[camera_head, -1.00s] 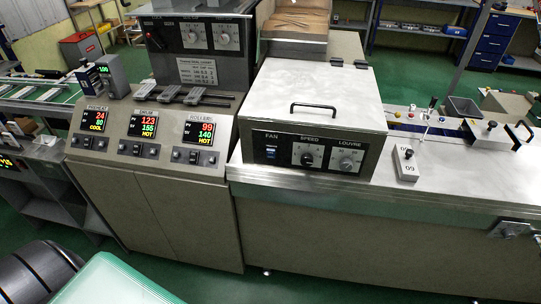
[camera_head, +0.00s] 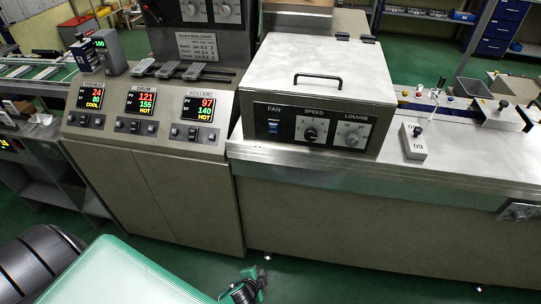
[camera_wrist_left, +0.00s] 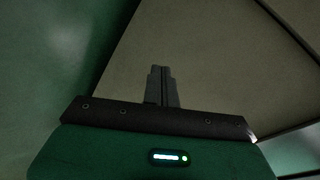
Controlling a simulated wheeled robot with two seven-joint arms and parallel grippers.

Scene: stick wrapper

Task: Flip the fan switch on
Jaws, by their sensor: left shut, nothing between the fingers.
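The fan switch (camera_head: 274,128) is a small rocker with blue and white on it, under the FAN label at the left of the dark front panel (camera_head: 312,130) of a metal box with a handled lid. Which way it is pressed is too small to tell. My left gripper (camera_head: 256,284) shows at the bottom edge of the head view, low in front of the cabinets and well below the switch. In the left wrist view its fingers (camera_wrist_left: 161,84) are together and empty, with a plain beige cabinet face beyond them. My right gripper is not in view.
SPEED (camera_head: 311,133) and LOUVRE (camera_head: 351,136) knobs sit right of the switch. A sloped console (camera_head: 150,150) with lit displays stands to the left. A grey counter edge (camera_head: 380,177) runs below the box. A small block with a knob (camera_head: 414,146) is on the counter.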

